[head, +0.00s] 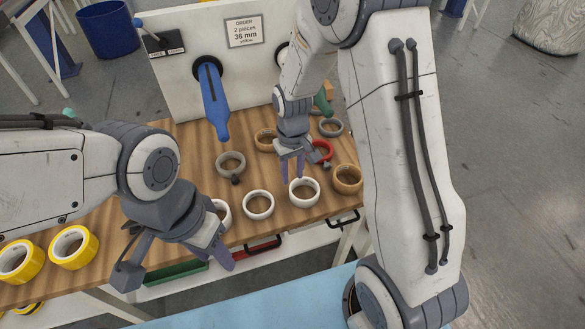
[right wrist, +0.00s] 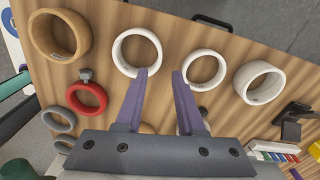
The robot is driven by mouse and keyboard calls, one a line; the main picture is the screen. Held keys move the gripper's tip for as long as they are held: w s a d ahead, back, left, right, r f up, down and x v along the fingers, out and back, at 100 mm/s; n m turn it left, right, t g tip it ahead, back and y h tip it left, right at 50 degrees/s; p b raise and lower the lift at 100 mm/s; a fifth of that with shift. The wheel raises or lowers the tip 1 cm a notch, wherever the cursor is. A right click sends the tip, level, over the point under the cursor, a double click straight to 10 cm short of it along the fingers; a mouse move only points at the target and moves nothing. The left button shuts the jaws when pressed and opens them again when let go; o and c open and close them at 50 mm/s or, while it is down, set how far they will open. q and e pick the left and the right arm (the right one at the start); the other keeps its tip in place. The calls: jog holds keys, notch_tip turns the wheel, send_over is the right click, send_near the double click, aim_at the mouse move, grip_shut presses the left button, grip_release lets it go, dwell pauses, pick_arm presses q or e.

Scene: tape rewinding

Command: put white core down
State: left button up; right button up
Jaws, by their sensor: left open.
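Three white cores stand on the wooden table (head: 190,140): a right one (head: 304,202), a middle one (head: 259,214) and a left one (head: 227,213) partly hidden by my left gripper. My right gripper (head: 291,171) points down just behind the right core. In the right wrist view its purple fingers (right wrist: 160,72) are apart with nothing between them; one fingertip overlaps the edge of that core (right wrist: 118,52). The middle core (right wrist: 205,53) lies beside the other finger. I cannot tell whether a finger touches either core. My left gripper (head: 222,254) is open, at the table's front edge.
Yellow tape rolls (head: 74,247) stand at the left front. A grey ring (head: 231,164), brown rings (head: 347,180) and a red ring (head: 321,151) lie around the right gripper. A blue spindle (head: 213,100) juts from the white panel with the order sign (head: 244,31).

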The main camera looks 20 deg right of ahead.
jog(key=s+a+r+n, duration=0.2)
jog(key=s+a+r, duration=0.6)
jog(key=s+r, duration=0.2)
jog(key=s+a+r+n, duration=0.1)
jog(key=s, duration=0.5)
jog(key=s+a+r+n+y, duration=0.1)
jog(key=s+r+n, duration=0.1)
jog(key=s, duration=0.4)
jog(key=shift+s+r, duration=0.25)
jog(key=shift+s, duration=0.1)
